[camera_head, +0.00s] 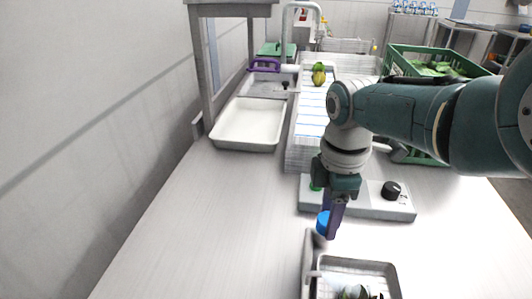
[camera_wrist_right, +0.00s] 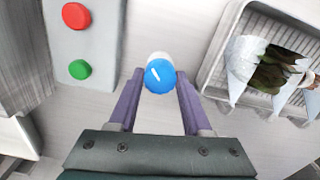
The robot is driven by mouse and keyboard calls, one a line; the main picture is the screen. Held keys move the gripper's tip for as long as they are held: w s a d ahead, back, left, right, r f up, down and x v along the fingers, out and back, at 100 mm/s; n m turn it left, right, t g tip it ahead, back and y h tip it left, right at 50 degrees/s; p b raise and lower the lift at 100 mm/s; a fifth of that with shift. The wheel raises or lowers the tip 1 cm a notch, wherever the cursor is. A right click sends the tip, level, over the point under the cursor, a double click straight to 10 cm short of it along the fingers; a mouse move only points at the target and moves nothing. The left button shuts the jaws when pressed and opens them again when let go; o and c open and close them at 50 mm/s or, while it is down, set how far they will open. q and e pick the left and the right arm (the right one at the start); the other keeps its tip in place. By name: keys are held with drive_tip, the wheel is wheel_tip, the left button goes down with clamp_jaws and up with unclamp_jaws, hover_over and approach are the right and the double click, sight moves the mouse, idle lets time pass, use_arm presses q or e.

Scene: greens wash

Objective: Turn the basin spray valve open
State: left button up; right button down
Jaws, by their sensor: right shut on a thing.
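The spray valve's round blue knob (camera_head: 322,222) stands on the counter between the control panel and the metal basin. In the right wrist view the knob (camera_wrist_right: 159,76) shows a white pointer line slanting to the upper left, and a pale stem or body behind it. My right gripper (camera_head: 333,220) reaches down to it, its purple fingers partly hiding the knob in the head view. In the right wrist view the fingers of my right gripper (camera_wrist_right: 158,84) are on either side of the knob, shut on it. My left gripper is not in view.
A metal basin (camera_head: 358,264) with leafy greens is close by at the front. A grey control panel (camera_head: 366,207) with a black knob and buttons lies just behind. A white tray (camera_head: 248,143) and a green crate (camera_head: 400,62) stand further back. The left counter is clear.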

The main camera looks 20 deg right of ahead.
drive_tip(key=shift+n, duration=0.4)
drive_tip(key=shift+c, duration=1.7)
unclamp_jaws()
wheel_tip(320, 180, up, 10)
drive_tip(key=p, duration=0.6)
drive_tip(key=shift+p, duration=0.35)
drive_tip(key=shift+f, duration=0.1)
